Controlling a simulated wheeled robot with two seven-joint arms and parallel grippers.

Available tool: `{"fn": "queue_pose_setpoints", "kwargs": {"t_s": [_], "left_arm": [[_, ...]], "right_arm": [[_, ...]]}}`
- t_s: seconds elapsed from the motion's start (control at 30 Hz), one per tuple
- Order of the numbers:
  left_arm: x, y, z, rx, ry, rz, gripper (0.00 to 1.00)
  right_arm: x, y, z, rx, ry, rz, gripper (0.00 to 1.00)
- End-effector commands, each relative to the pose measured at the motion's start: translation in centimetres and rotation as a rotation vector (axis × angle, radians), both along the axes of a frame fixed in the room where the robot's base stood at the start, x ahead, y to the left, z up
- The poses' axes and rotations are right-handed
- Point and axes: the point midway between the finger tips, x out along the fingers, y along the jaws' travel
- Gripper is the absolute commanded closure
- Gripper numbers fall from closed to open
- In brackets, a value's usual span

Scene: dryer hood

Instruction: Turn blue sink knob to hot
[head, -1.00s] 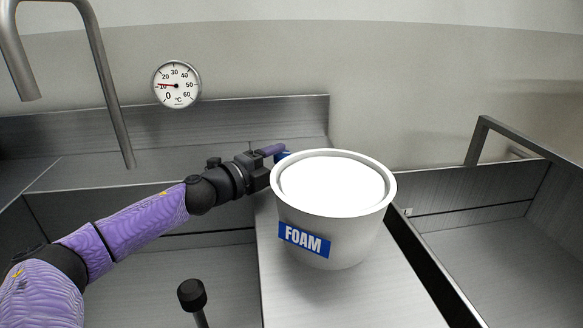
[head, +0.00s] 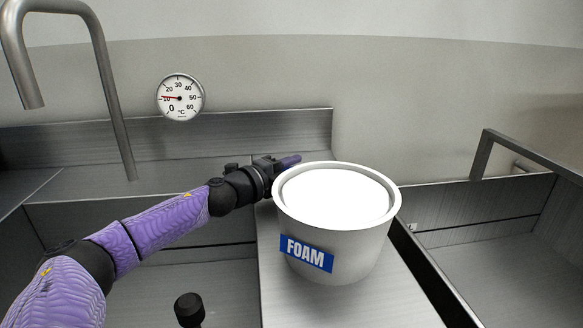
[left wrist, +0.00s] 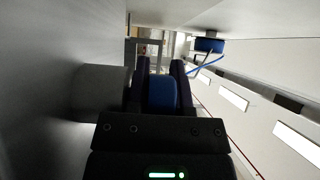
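The blue sink knob (left wrist: 162,94) shows in the left wrist view between the two fingers of my left gripper (left wrist: 160,68). The fingers lie close along both of its sides, with little or no gap. In the head view my left gripper (head: 290,160) reaches behind the foam bucket (head: 345,245), its fingertips just at the far left of the rim. The knob cannot be made out there. My right gripper is not in view.
The white bucket stands on the metal divider (head: 300,305) between two sink basins. A metal faucet (head: 110,90) rises at left. A round thermometer (head: 181,97) is on the wall, its needle near 10. A black-capped lever (head: 189,308) stands at the front.

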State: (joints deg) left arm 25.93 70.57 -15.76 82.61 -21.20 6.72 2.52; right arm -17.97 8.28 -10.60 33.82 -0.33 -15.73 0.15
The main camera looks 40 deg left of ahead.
Motion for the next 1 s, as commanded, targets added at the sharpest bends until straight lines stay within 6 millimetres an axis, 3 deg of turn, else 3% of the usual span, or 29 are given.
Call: {"fn": "queue_pose_setpoints", "kwargs": {"t_s": [0.03,0.1,0.47,1.0], "left_arm": [[0.0,0.0,0.0,0.0,0.0,0.0,0.86],[0.0,0.0,0.0,0.0,0.001,0.0,1.0],[0.0,0.0,0.1,-0.001,0.001,0.022,1.0],[-0.1,0.5,0.2,-0.005,0.001,0.356,1.0]], "right_arm": [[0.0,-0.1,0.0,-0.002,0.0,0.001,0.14],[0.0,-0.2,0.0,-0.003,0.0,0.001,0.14],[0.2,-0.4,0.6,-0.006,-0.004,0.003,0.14],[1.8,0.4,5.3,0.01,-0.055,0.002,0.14]]}}
